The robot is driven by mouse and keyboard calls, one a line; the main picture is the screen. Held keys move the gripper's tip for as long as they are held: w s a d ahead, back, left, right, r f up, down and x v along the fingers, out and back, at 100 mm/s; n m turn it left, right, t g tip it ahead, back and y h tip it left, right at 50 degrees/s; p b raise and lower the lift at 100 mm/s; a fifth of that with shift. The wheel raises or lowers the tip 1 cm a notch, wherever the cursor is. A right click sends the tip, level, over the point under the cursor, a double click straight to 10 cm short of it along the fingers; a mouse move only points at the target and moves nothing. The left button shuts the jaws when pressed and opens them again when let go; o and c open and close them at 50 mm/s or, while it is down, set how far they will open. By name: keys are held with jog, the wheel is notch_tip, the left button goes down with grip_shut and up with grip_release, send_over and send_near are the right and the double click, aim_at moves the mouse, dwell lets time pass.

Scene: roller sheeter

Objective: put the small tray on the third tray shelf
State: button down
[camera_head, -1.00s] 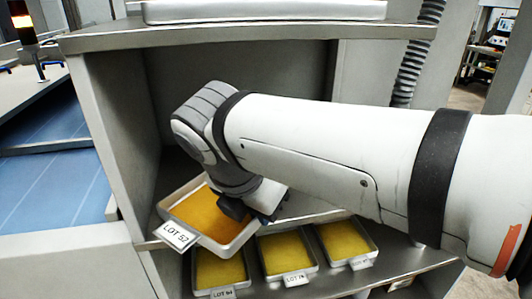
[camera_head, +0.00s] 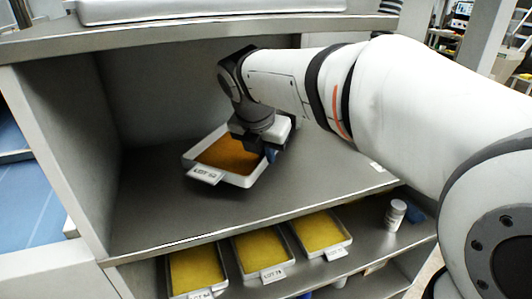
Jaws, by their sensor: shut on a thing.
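The small tray (camera_head: 250,181) has pale walls, an orange-brown fill and a white label at its front left corner. It is inside the upper compartment of the grey shelf unit, over the upper shelf board (camera_head: 150,206). I cannot tell whether its underside touches the board. My gripper (camera_head: 268,152) is shut on the tray's right side. The fingertips are partly hidden by the wrist. Several similar trays with yellow fill, such as the middle one (camera_head: 259,254), stand in a row on the shelf board below.
A white jar (camera_head: 395,214) and a blue object (camera_head: 415,212) stand right of the yellow trays. The unit's left wall (camera_head: 55,140) and top board (camera_head: 180,35) enclose the upper compartment. The upper board is bare to the left and in front of the held tray.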

jog(key=shift+w+d+f, duration=0.1)
jog(key=shift+w+d, duration=0.35)
jog(key=shift+w, duration=0.3)
jog(key=shift+f, duration=1.6)
jog(key=c, duration=2.1)
grip_release()
jog(key=shift+f, duration=0.15)
jog(key=o, duration=0.5)
jog(key=v, duration=0.3)
jog(key=shift+a, duration=0.1)
jog(key=s+a, duration=0.1)
jog(key=s, duration=0.2)
jog(key=s+a, duration=0.2)
jog(key=s, duration=0.2)
jog(key=s+a, duration=0.2)
jog(key=s, duration=0.1)
jog(key=shift+s+a+b, duration=0.25)
jog(key=shift+s+b, duration=0.15)
